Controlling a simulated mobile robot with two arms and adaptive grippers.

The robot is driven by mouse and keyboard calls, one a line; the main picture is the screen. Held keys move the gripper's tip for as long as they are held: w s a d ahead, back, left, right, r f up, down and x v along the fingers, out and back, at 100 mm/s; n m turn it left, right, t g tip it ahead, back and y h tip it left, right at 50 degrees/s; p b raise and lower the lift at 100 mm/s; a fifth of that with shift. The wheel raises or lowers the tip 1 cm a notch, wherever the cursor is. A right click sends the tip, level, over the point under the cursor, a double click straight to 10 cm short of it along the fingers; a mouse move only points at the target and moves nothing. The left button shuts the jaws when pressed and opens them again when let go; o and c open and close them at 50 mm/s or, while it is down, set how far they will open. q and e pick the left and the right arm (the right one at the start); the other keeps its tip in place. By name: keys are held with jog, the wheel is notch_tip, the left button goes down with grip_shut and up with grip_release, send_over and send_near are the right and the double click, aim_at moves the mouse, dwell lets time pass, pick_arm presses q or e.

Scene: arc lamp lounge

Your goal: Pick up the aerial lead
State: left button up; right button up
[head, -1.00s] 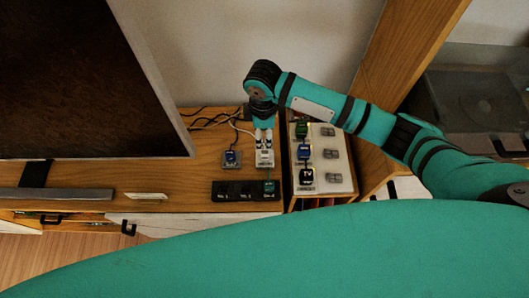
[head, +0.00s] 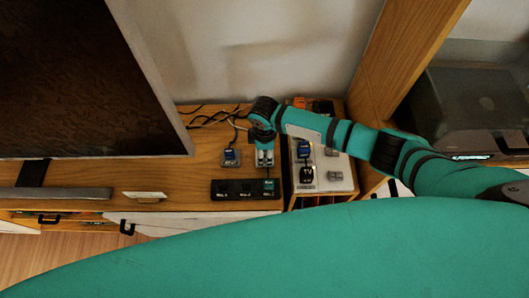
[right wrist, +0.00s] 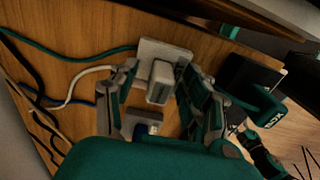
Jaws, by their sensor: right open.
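A pale grey-white plug (right wrist: 161,82) stands on a white plate (right wrist: 176,52) in the right wrist view. No label on it is readable, so I cannot confirm that it is the aerial lead. My right gripper (right wrist: 158,92) is open, with one finger on each side of this plug; I cannot tell whether they touch it. In the head view my right gripper (head: 264,140) is over the plate (head: 265,160) and hides most of it. A white cable (right wrist: 85,78) runs on the left of the plate. My left gripper is not in view.
A blue plug (head: 231,155) sits on a small plate left of the gripper. A black holder (head: 222,190) with a green plug (right wrist: 265,105) is in front. A pale panel (head: 335,165) with several plugs stands at right. The television (head: 80,80) is at left.

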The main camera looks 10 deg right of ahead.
grip_shut()
jog(key=shift+r, duration=0.1)
dwell(0.3)
